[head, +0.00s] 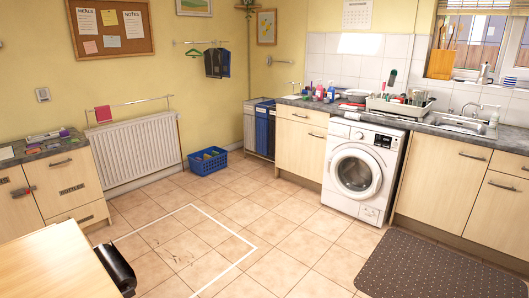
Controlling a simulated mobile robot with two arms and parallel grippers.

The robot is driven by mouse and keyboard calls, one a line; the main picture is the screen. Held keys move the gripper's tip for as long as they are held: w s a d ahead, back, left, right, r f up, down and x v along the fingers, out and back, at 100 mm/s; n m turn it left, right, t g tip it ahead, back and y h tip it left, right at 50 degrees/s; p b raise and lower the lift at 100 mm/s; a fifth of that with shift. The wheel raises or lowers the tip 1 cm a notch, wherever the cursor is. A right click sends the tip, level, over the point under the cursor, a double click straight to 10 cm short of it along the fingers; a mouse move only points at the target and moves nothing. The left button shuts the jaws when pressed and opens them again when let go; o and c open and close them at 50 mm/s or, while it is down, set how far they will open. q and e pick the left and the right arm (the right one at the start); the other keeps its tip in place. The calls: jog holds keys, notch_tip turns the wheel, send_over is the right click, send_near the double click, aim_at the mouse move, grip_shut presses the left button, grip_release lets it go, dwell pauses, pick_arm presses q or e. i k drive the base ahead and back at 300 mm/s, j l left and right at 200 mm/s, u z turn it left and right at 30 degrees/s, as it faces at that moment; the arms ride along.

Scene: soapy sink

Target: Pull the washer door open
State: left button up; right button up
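The white front-loading washer (362,171) stands under the counter, right of centre and across the room. Its round washer door (355,174) has a white ring and dark glass, faces the open floor, and looks closed flush against the front. A control panel with a dark display runs along the top of the washer. Neither of my grippers shows in the head view, so nothing of mine is seen near the door.
Tiled floor in front of the washer is clear. A dark dotted mat (430,270) lies at the lower right. A wooden table (55,265) fills the lower left. A blue basket (208,161) sits by the far wall. Cabinets (301,147) flank the washer.

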aim_at(354, 175)
jog(key=i+j, duration=0.15)
jog(key=i, duration=3.1)
jog(key=i+j, duration=0.15)
jog(key=i, duration=3.15)
jog(key=i+j+z, duration=0.1)
jog(key=i, duration=0.35)
jog(key=i+j+z, duration=0.1)
jog(key=i, duration=0.35)
jog(key=i+j+z, duration=0.1)
jog(key=i+j, duration=0.15)
jog(key=i, duration=0.15)
jog(key=z, duration=3.4)
jog(key=i+l+u, duration=0.1)
jog(key=l, duration=0.25)
jog(key=i+l, duration=0.25)
jog(key=i+l+u, duration=0.15)
jog(key=l, duration=0.25)
jog(key=i+l, duration=0.15)
jog(key=l, duration=0.2)
jog(key=i+l+u, duration=0.15)
jog(key=l, duration=0.25)
jog(key=i+l, duration=0.1)
jog(key=l, duration=0.25)
jog(key=i+l+u, duration=0.15)
jog(key=l, duration=0.25)
